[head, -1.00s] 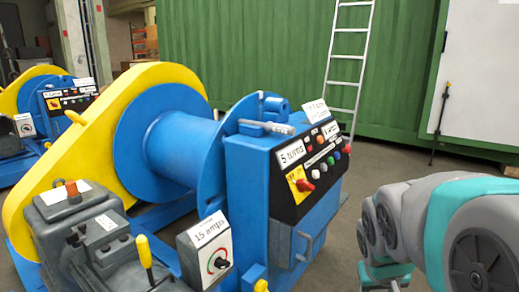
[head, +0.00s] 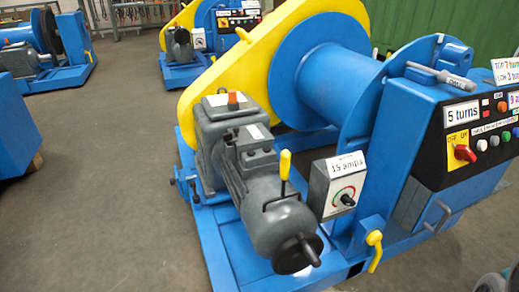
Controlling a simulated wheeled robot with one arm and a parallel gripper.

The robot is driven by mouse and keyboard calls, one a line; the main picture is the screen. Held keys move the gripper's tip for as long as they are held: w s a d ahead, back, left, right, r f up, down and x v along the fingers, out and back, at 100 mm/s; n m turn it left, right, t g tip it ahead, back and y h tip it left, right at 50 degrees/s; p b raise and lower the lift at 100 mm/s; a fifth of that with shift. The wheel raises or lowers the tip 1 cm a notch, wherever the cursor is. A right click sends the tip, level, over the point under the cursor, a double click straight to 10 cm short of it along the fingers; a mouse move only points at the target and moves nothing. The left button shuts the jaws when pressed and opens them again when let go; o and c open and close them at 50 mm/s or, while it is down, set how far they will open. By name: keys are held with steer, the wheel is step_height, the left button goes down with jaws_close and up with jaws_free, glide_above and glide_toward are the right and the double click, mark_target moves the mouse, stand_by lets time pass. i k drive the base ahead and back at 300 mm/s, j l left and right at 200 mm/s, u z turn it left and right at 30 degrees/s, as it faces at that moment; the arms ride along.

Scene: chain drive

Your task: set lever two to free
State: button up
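A yellow-handled lever (head: 284,165) stands upright on top of the grey motor (head: 262,190) in the head view. I cannot read a number on either lever, so I cannot tell which is lever two. My gripper is not in view; only a sliver of my arm shows at the bottom right corner.
A dial box (head: 338,185) labelled "15 amps" stands between the levers. A control panel (head: 485,130) with a red switch and "5 turns" label is at right. The blue drum (head: 325,75) and yellow guard (head: 228,75) rise behind. Open floor (head: 100,200) lies left.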

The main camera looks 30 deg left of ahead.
mark_target(196, 199)
steer(key=u, duration=1.8)
steer(key=i+j+z, duration=0.1)
steer(key=z, duration=0.5)
steer(key=i+j+z, duration=0.15)
steer(key=j, duration=0.35)
steer(key=i+j+z, duration=0.15)
steer(key=j, duration=0.35)
steer(key=i+j+z, duration=0.2)
steer(key=j, duration=0.3)
steer(key=j+z, duration=0.15)
steer(key=j, duration=0.35)
